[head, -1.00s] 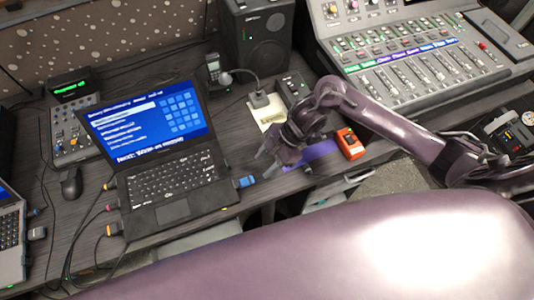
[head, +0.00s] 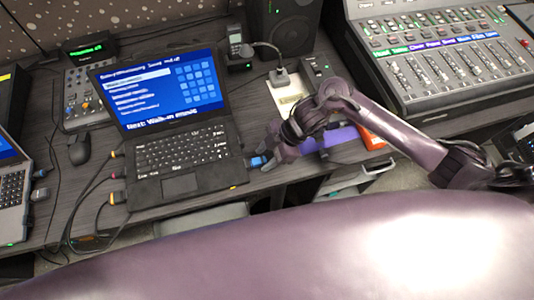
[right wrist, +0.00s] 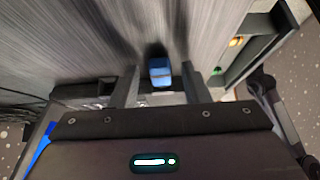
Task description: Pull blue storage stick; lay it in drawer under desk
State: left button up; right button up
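The blue storage stick (head: 258,161) sticks out of the right side of the open black laptop (head: 178,160). My right gripper (head: 268,159) is at the stick. In the right wrist view the stick (right wrist: 160,73) shows between my two spread fingers (right wrist: 160,85), with gaps at both sides, so the gripper is open around it. The drawer (head: 362,178) shows as a grey frame below the desk's front edge, right of the gripper. What appears to be its frame also shows in the right wrist view (right wrist: 262,45). My left gripper is out of view.
Cables with orange and blue plugs lie left of the laptop, near a mouse (head: 79,149). A lighting console (head: 440,60) and speaker (head: 284,25) stand behind.

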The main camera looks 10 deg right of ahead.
grip_shut()
jog(key=shift+d, duration=0.15)
jog(key=shift+w+d+p, duration=0.1)
jog(key=shift+d+p, duration=0.25)
jog(key=shift+d, duration=1.85)
